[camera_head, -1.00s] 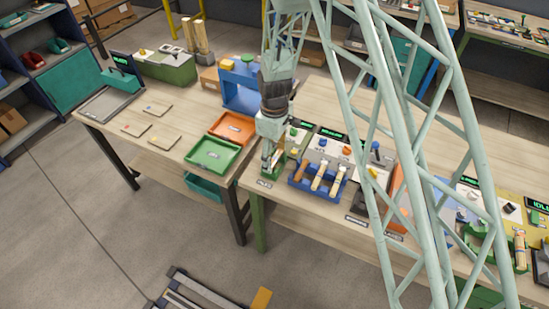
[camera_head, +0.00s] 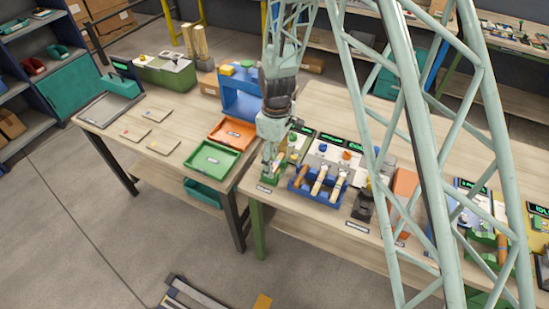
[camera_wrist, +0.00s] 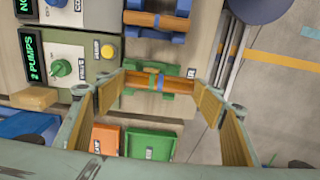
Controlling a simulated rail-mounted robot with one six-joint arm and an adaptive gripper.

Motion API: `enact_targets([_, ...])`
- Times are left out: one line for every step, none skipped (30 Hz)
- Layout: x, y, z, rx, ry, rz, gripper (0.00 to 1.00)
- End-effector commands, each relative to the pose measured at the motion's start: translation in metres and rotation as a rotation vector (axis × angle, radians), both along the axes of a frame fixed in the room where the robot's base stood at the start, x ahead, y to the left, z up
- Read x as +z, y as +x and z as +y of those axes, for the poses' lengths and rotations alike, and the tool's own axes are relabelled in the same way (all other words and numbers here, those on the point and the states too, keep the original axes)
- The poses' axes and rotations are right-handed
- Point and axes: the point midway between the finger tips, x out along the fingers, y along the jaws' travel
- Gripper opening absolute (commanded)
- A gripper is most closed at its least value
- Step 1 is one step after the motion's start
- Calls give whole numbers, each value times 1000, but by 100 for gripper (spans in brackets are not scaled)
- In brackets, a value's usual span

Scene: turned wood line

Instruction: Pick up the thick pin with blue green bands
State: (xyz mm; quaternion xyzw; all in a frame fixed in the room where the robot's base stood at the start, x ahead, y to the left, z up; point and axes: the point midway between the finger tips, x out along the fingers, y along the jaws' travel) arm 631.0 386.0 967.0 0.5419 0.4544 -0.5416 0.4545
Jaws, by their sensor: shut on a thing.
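A brown-orange turned pin (camera_wrist: 180,87) lies across the middle of the wrist view, over a green cradle. A green to teal band (camera_wrist: 151,79) shows around its middle; the exact band colours are hard to tell. My gripper (camera_wrist: 162,88) has one finger at each end of this pin and is shut on it lengthwise. In the head view my gripper (camera_head: 268,168) is low over the small green stand (camera_head: 272,177) at the table's left front corner. The pin is too small and covered to make out there. I cannot tell whether it touches the cradle.
A blue rack (camera_head: 302,187) with several pins stands just right of the stand. A control box with a yellow button (camera_wrist: 107,51) is close to my left finger. Green (camera_head: 212,157) and orange (camera_head: 232,132) trays lie on the neighbouring table at left.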

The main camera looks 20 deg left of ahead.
Motion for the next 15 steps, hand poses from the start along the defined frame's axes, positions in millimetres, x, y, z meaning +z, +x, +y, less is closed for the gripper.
enact_targets([0, -6, -4, 0, -1, 1, 52])
enact_targets([0, -10, -6, 0, -1, 1, 52])
enact_targets([1, -15, -9, 0, -1, 1, 52])
enact_targets([1, -19, -12, 0, -1, 1, 52])
enact_targets([2, -24, -14, 0, -1, 1, 52])
enact_targets([2, -31, -19, 0, -1, 1, 52])
enact_targets([3, -35, -21, 0, -1, 1, 52])
enact_targets([3, -41, -25, 0, -1, 1, 52])
enact_targets([4, -48, -29, 0, -1, 1, 52])
enact_targets([5, -53, -33, 0, -1, 1, 52])
enact_targets([5, -58, -35, 0, -1, 1, 52])
enact_targets([6, -65, -40, 0, -1, 1, 52])
enact_targets([7, -69, -42, 0, -1, 1, 52])
enact_targets([7, -74, -45, 0, -1, 1, 52])
enact_targets([8, -79, -49, 0, 0, 0, 52])
